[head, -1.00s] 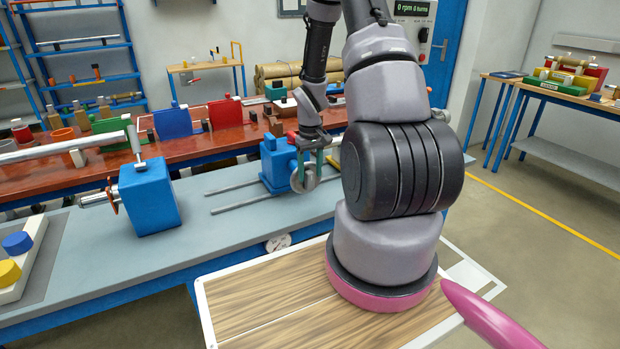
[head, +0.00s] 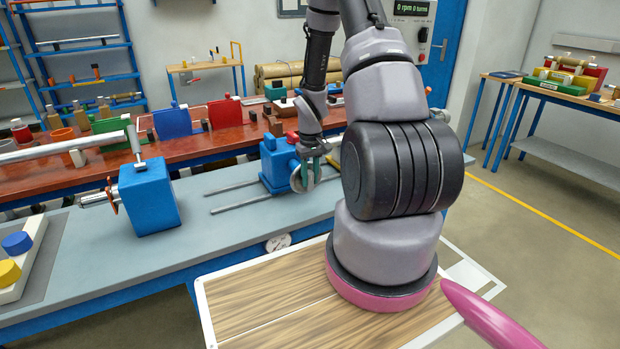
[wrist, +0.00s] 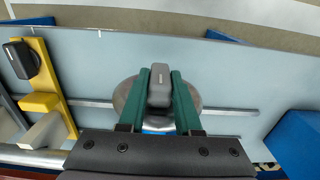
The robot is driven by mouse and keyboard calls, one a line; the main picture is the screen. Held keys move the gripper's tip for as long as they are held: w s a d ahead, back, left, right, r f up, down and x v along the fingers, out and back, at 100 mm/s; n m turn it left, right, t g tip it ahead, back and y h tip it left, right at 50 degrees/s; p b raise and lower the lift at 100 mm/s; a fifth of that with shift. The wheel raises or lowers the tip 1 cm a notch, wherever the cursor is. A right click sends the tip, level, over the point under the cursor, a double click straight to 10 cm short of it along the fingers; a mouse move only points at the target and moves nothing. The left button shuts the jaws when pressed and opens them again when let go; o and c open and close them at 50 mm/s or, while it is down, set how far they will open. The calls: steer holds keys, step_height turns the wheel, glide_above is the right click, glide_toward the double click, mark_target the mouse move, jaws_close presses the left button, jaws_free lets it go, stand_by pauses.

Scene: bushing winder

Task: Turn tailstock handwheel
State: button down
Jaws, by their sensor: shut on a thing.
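The tailstock (head: 275,163) is a blue block on two grey rails on the lathe bench. Its grey handwheel (head: 297,178) faces my arm. My gripper (head: 318,166) is at the handwheel, partly hiding it. In the wrist view, the green fingers of my gripper (wrist: 160,92) lie on both sides of a dark grey handle (wrist: 160,85) and are closed on it. The round handwheel (wrist: 124,95) shows behind the fingers, with a bit of blue tailstock below.
A blue headstock block (head: 150,196) stands to the left on the bench (head: 235,225). In the wrist view, a yellow bracket with a dark knob (wrist: 22,60) stands left of the handwheel. A red table (head: 90,165) with several parts runs behind.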

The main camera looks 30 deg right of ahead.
steer(key=shift+d, duration=0.15)
steer(key=shift+d+f+y, duration=0.1)
steer(key=shift+d+y, duration=0.05)
steer(key=shift+y, duration=0.8)
steer(key=shift+d+y, duration=0.15)
steer(key=shift+y, duration=0.8)
steer(key=y, duration=0.4)
steer(key=f+y, duration=0.1)
steer(key=y, duration=0.4)
steer(key=d+y, duration=0.1)
steer(key=y, duration=0.3)
steer(key=shift+f+g+y, duration=0.3)
steer(key=shift+a, duration=0.1)
steer(key=c, duration=0.6)
jaws_free()
